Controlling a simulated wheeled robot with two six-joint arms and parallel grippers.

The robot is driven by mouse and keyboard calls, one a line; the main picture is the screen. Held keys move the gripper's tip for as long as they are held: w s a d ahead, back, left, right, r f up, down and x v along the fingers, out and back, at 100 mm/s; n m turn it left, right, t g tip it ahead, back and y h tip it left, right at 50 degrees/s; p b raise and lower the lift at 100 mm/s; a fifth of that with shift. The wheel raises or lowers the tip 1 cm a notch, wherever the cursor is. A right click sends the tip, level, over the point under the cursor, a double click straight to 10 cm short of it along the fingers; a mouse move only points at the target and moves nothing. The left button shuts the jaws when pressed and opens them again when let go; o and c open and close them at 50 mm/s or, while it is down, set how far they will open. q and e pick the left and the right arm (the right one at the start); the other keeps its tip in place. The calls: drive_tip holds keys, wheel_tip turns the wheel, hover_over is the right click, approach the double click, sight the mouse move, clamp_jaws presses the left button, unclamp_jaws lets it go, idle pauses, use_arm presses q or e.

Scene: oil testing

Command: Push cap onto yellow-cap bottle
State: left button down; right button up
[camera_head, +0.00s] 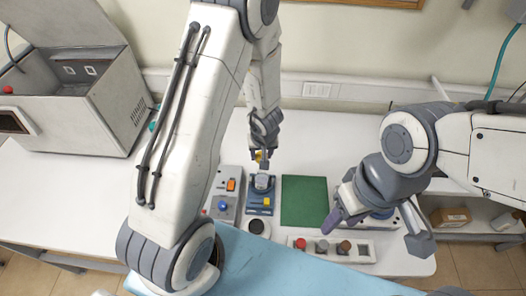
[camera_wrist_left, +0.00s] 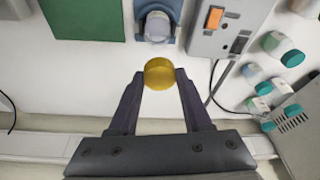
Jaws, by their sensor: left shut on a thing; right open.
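A round yellow cap (camera_wrist_left: 160,72) sits between the fingertips of my left gripper (camera_wrist_left: 160,84), which is shut on it. In the head view my left gripper (camera_head: 263,148) reaches down over the back of the table, with the yellow cap (camera_head: 259,156) at its tips. Just in front of it, a pale bottle-like object (camera_head: 262,182) stands in a blue device (camera_head: 260,208); it also shows in the left wrist view (camera_wrist_left: 158,26), apart from the cap. I cannot tell whether its top is open. My right gripper (camera_head: 378,232) is open and empty at the right.
A green mat (camera_head: 304,200) lies right of the blue device. A grey control box (camera_head: 223,206) with an orange switch stands left of it. A white rack (camera_head: 350,252) holds several small items in front. Several teal-capped bottles (camera_wrist_left: 293,58) show in the wrist view.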

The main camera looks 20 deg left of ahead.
use_arm(q)
drive_tip(key=b, duration=0.4)
hover_over(262, 172)
drive_tip(key=x, duration=0.4)
drive_tip(key=shift+s+d+f, duration=0.2)
drive_tip(key=shift+s, duration=0.2)
drive_tip(key=shift+f+b, duration=0.7)
drive_tip(key=shift+f, duration=0.15)
drive_tip(key=shift+s+r, duration=0.1)
drive_tip(key=shift+s, duration=0.05)
idle(1.2)
unclamp_jaws()
idle(0.4)
drive_tip(key=shift+p, duration=0.4)
